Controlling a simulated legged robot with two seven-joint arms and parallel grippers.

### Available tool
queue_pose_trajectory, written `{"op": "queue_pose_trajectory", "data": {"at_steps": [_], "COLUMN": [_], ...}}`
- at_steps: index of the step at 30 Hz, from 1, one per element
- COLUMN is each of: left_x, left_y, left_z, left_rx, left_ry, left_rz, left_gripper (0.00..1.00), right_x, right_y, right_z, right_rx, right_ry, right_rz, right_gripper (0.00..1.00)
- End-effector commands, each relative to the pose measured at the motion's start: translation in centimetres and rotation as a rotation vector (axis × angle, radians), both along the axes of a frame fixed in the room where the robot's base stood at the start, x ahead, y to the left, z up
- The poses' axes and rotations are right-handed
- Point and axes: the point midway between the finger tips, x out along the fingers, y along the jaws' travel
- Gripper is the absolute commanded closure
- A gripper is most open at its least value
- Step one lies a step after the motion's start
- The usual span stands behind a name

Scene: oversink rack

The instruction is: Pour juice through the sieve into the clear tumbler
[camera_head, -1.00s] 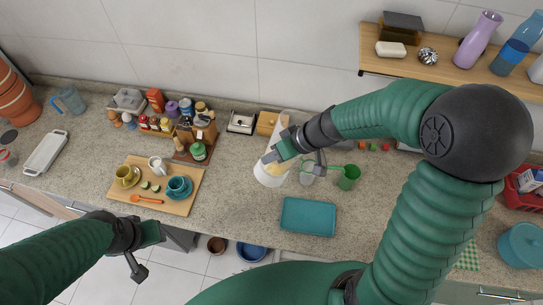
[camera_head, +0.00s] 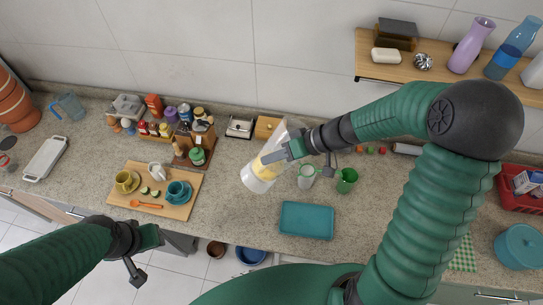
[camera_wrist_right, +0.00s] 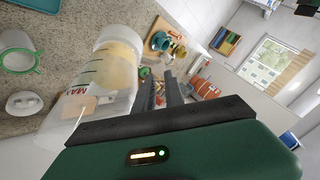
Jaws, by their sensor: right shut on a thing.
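My right gripper (camera_head: 284,153) is shut on a clear jug of yellow juice (camera_head: 266,167). The jug is tilted, its white end toward the lower left and its clear end toward the upper right. It also shows in the right wrist view (camera_wrist_right: 117,67), with juice inside. The green-rimmed sieve (camera_head: 307,168) sits over the clear tumbler (camera_head: 306,182), to the right of the jug. The sieve also shows in the right wrist view (camera_wrist_right: 20,70). I see no juice stream. My left gripper (camera_head: 146,254) is open and empty, in front of the counter.
A green cup (camera_head: 346,181) stands just right of the sieve. A teal tray (camera_head: 307,232) lies in front. A wooden board (camera_head: 118,191) with cups is at left, with condiments (camera_head: 153,128) behind. A wall shelf (camera_head: 440,66) hangs at upper right. The counter left of the teal tray is clear.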

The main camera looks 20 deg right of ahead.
Motion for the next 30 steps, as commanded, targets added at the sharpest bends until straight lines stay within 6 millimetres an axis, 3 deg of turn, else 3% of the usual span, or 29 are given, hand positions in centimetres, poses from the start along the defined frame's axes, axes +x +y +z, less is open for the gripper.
{"op": "queue_pose_trajectory", "data": {"at_steps": [16, 30], "left_x": [0.0, 0.0], "left_y": [0.0, 0.0], "left_z": [0.8, 0.4], "left_rx": [0.000, 0.000], "left_ry": [0.000, 0.000], "left_rz": [0.000, 0.000], "left_gripper": [0.64, 0.64], "right_x": [0.1, 0.1], "right_y": [-1.1, -1.9], "right_z": [0.3, -0.2], "right_rx": [0.187, 0.280], "right_ry": [0.007, 0.010], "right_rz": [-0.002, -0.002], "right_gripper": [1.00, 1.00]}}
